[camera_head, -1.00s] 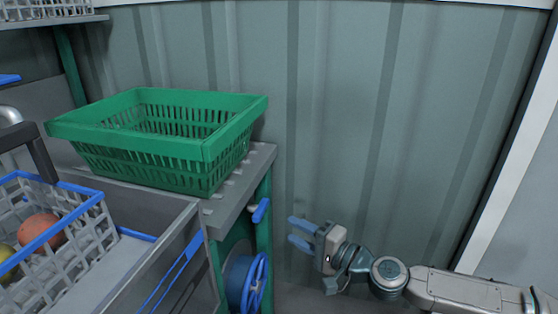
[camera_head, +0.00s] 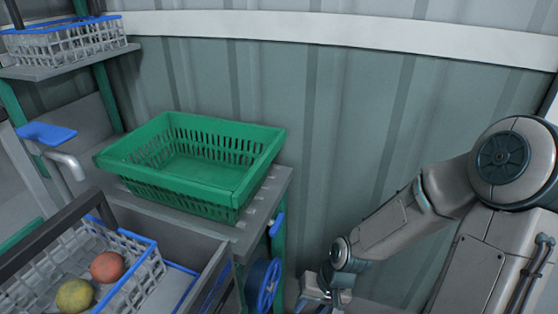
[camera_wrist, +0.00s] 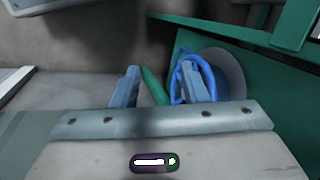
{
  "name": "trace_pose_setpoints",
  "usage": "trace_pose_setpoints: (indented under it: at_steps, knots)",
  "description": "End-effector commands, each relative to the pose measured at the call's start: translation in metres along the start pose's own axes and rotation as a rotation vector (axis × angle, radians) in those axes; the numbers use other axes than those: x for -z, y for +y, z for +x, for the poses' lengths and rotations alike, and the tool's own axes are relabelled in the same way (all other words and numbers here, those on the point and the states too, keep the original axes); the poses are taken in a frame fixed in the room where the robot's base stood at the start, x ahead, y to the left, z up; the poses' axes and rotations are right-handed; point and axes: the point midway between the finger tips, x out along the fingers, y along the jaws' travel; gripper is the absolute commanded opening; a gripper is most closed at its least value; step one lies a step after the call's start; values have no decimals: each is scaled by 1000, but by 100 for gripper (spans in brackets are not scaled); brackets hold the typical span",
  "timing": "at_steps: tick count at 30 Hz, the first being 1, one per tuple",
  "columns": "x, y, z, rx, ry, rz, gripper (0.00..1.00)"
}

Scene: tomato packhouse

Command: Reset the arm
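My gripper (camera_head: 308,298) is low at the bottom of the head view, right of the bench, pointing down, with its fingertips partly cut off by the frame edge. In the wrist view its two blue fingers (camera_wrist: 160,88) stand apart with nothing gripped between them. A blue handwheel (camera_wrist: 196,80) shows just behind the right finger, and I cannot tell how close it is. My arm rises bent at the right of the head view.
A green empty basket (camera_head: 235,192) sits on the grey bench (camera_head: 262,215). A white and blue crate (camera_head: 145,272) with a red and a yellow-green tomato is at lower left. Another crate (camera_head: 70,40) stands on a shelf. The corrugated wall (camera_head: 350,120) is behind.

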Motion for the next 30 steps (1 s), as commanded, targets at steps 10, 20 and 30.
trace_pose_setpoints:
  at_steps: [10,20,30]
  knots:
    - [-7,6,-132,-296,50,-48,40]
    - [-28,-22,-269,-397,180,-60,40]
    - [-63,-49,-363,-346,290,-76,40]
